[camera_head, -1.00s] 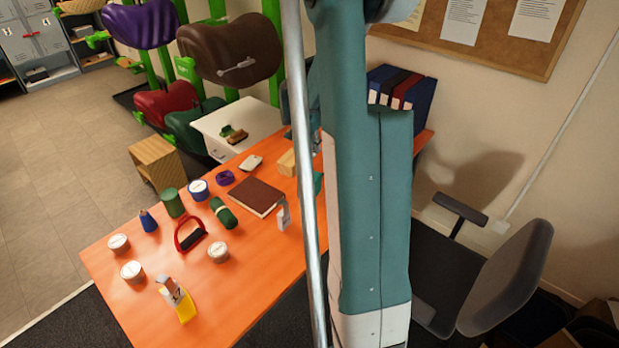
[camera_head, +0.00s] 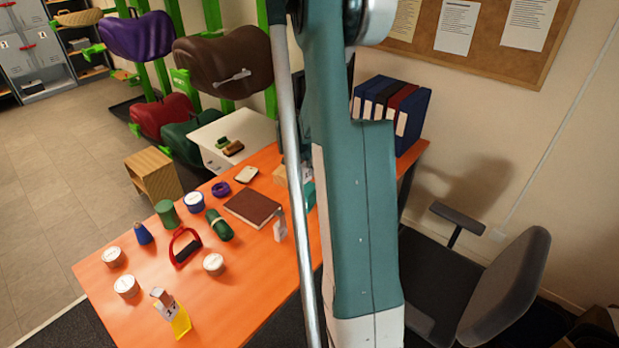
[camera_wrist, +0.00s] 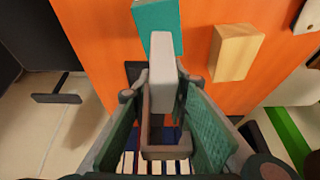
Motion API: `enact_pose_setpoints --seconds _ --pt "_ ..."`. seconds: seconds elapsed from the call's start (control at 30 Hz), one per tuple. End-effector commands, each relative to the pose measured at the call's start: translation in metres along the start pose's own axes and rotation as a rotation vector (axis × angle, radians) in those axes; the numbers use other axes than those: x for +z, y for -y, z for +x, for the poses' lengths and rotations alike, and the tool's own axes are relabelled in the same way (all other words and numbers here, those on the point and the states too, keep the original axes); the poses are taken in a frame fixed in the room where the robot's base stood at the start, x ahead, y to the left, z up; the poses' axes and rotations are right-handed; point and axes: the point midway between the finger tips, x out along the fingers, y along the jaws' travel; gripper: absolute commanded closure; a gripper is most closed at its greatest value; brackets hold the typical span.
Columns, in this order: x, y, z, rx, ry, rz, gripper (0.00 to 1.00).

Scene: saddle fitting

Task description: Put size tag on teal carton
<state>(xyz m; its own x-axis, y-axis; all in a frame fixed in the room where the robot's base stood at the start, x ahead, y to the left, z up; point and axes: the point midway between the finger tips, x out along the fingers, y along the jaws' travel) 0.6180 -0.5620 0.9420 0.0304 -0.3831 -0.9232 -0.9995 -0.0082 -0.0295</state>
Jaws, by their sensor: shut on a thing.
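The teal carton (camera_wrist: 157,25) shows at the top of the wrist view, upon the orange table. A small part of the teal carton (camera_head: 308,195) shows beside my arm in the head view. My gripper (camera_wrist: 163,88) is shut on a pale grey piece with a squarish open frame, which appears to be the size tag (camera_wrist: 165,70). In the wrist view the tag overlaps the carton's near edge; I cannot tell whether they touch. In the head view my gripper is hidden behind my arm.
A wooden block (camera_wrist: 235,52) sits right of the carton in the wrist view. The orange table (camera_head: 235,290) also holds a brown book (camera_head: 252,208), a white stand-up tag (camera_head: 280,228), a yellow one (camera_head: 180,322) and several tins. Binders (camera_head: 410,120) stand at the back; a chair (camera_head: 510,280) is right.

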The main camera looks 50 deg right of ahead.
Motion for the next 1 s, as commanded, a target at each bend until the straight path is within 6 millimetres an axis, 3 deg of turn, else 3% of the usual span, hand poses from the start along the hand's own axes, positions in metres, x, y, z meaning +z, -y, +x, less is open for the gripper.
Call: enact_pose_setpoints --seconds 0.33,0.7,1.0 --pt "0.001 0.0 0.002 0.0 0.0 0.0 0.97" --pt "0.013 -0.001 0.032 0.0 0.0 0.0 0.97" --pt "0.014 -0.001 0.035 0.0 0.0 0.0 0.97"
